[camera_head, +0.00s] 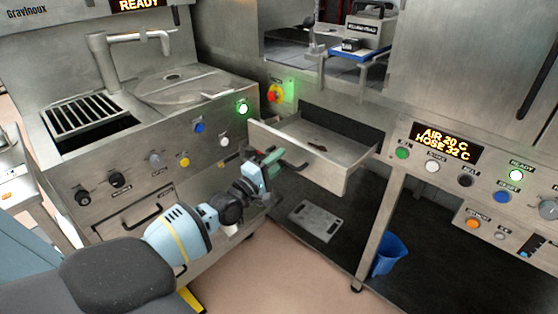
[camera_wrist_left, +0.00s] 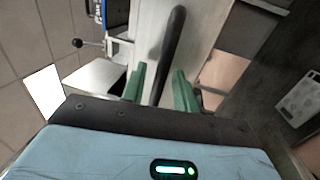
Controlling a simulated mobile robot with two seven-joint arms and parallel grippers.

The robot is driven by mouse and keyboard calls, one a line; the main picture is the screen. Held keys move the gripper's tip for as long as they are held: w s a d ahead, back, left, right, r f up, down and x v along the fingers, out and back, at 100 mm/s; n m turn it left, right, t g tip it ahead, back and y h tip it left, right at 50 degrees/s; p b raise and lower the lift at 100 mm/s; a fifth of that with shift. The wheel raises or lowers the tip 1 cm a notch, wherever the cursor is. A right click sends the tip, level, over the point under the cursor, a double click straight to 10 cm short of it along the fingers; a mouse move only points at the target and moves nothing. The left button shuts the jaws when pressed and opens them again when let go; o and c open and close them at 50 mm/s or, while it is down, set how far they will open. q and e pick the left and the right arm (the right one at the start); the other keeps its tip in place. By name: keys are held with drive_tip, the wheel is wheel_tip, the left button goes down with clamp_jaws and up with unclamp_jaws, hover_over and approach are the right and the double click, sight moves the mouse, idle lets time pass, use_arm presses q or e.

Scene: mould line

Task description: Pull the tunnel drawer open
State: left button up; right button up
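The tunnel drawer (camera_head: 350,166) is a grey metal drawer standing well out from its housing in the head view, with its inside showing. My left gripper (camera_head: 272,158) is at the handle. Its green fingers (camera_wrist_left: 160,88) stand apart, one on each side of the bar, with gaps visible. My right gripper is in neither view.
A steel console with knobs and a drain grate (camera_head: 85,115) stands on the left. A control panel (camera_head: 465,165) on legs is on the right. A blue bin (camera_head: 389,254) and a grey plate (camera_head: 315,220) are on the floor below. The floor in front is clear.

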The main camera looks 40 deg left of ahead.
use_arm(q)
drive_tip(key=v, duration=0.7)
drive_tip(key=shift+s, duration=0.1)
idle(0.5)
